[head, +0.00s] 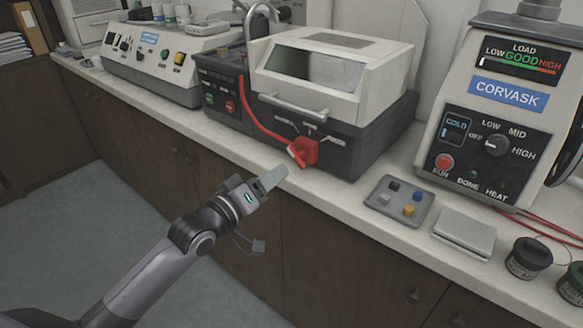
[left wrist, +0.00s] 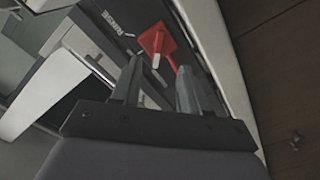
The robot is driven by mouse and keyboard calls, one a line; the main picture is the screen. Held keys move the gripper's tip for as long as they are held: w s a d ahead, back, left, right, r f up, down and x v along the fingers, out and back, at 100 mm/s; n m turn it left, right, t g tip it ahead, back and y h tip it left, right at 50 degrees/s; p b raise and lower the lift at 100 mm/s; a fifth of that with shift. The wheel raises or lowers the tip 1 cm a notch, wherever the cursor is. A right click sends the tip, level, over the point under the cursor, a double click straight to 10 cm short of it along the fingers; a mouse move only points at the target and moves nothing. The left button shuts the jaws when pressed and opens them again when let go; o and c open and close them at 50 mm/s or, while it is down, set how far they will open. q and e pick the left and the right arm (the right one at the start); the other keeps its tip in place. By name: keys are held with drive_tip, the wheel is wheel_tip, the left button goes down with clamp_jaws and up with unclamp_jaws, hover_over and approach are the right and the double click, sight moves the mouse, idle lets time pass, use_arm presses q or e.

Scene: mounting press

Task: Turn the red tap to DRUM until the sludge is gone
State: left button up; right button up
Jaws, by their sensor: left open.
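The red tap (head: 304,152) sits on the front face of the dark-based machine with the white hood (head: 331,75). A red hose runs from the machine's left side to the tap. My left gripper (head: 272,179) is open and empty, in front of the counter edge and just below left of the tap, apart from it. In the left wrist view the red tap (left wrist: 157,42) lies beyond the two open fingers (left wrist: 158,85). I cannot make out any sludge. My right gripper is not in view.
A small grey tray (head: 399,222) with coloured pieces and a grey box (head: 464,234) lie right of the machine. The CORVASK press (head: 500,120) stands at the right, dark jars (head: 528,258) in front. A control unit (head: 160,62) stands at the left. Floor before the cabinets is clear.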

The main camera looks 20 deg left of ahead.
sight(295, 159)
use_arm(q)
drive_tip(key=shift+x, duration=3.6)
drive_tip(key=shift+r, duration=0.1)
clamp_jaws()
